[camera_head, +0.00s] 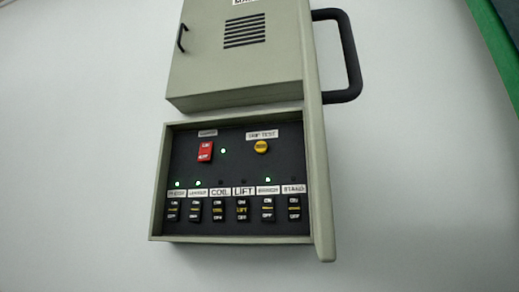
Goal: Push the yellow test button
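The yellow test button (261,147) is a small round knob in the upper right of the dark control panel (235,165), under a label that seems to read "TEST". The panel sits in a shallow grey-green box on the wall. Nothing touches the button or covers it. Neither my left nor my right gripper is in view.
A red on/off switch (205,151) with a green light is left of the button. Several black switches (217,210) line the lower panel. A closed grey cabinet door (238,60) is above. A black handle (350,57) juts out at right. A green edge (497,45) shows top right.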

